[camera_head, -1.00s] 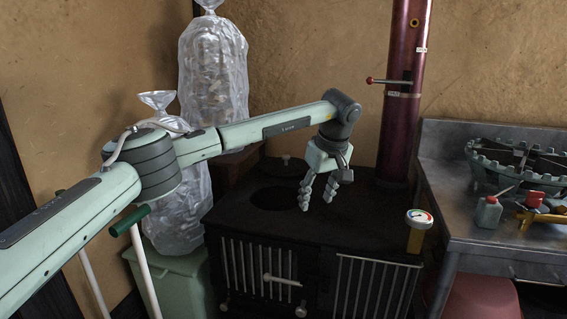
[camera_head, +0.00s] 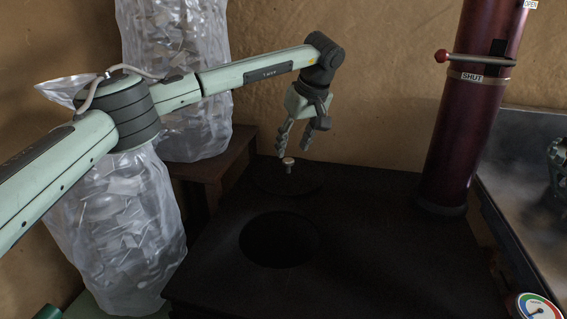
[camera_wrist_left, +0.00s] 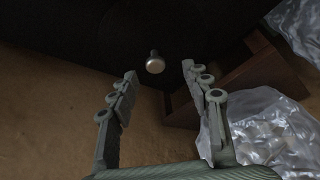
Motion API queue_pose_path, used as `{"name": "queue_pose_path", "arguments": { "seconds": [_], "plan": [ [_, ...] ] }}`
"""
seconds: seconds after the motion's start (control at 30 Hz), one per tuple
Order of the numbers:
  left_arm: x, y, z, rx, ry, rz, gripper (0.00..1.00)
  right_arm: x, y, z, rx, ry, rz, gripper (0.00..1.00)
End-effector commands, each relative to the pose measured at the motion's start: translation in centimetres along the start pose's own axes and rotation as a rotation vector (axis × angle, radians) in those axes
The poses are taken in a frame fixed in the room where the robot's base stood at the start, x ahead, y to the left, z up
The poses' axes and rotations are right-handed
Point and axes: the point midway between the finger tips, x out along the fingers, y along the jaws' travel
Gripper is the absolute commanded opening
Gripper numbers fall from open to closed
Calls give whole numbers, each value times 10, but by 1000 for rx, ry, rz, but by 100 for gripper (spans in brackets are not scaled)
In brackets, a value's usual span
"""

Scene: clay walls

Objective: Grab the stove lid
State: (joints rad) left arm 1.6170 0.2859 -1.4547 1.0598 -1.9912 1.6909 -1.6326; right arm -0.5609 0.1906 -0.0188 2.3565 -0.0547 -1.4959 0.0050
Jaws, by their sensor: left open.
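The stove lid (camera_head: 310,188) is a dark round plate with a small pale-topped knob (camera_head: 288,164). It lies on the back of the black stove top (camera_head: 370,250), behind the round open hole (camera_head: 279,239). In the left wrist view the knob (camera_wrist_left: 155,63) shows ahead, between the lines of the two fingers; the dark lid around it hardly stands out. My left gripper (camera_head: 293,148) is open and empty, pointing down just above the knob in the head view. In the left wrist view its fingers (camera_wrist_left: 158,80) are spread and apart from the knob.
A dark red stove pipe (camera_head: 468,120) with a red-tipped handle rises at the right. Clear plastic bags (camera_head: 125,225) stand at the left, one on a brown wooden stand (camera_head: 215,170). A dial gauge (camera_head: 533,307) sits front right. The clay wall is close behind.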

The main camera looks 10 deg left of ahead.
Motion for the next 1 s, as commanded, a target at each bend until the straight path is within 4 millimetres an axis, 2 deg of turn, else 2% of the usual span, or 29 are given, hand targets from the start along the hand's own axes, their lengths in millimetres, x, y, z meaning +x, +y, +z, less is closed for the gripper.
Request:
{"name": "queue_pose_path", "arguments": {
  "seconds": [0.13, 0.43, 0.7, 0.97, 1.0],
  "plan": [
    [6, 0, 1, 1, -1, -1, 48, 0, 0, 0, 0, -1, 0, 0],
    [34, 2, 2, 0, -2, -1, 48, 0, 0, 2, -1, -5, 0, 0],
    [73, 7, 4, -1, -2, -2, 48, 6, -1, 5, -1, -13, -2, 0],
    [78, 7, 3, 0, 0, 1, 48, 9, -1, 2, -1, -10, -3, 0],
    [78, 7, 3, 0, 0, 1, 45, 8, -1, 2, -1, -8, -3, 0]
  ]
}}
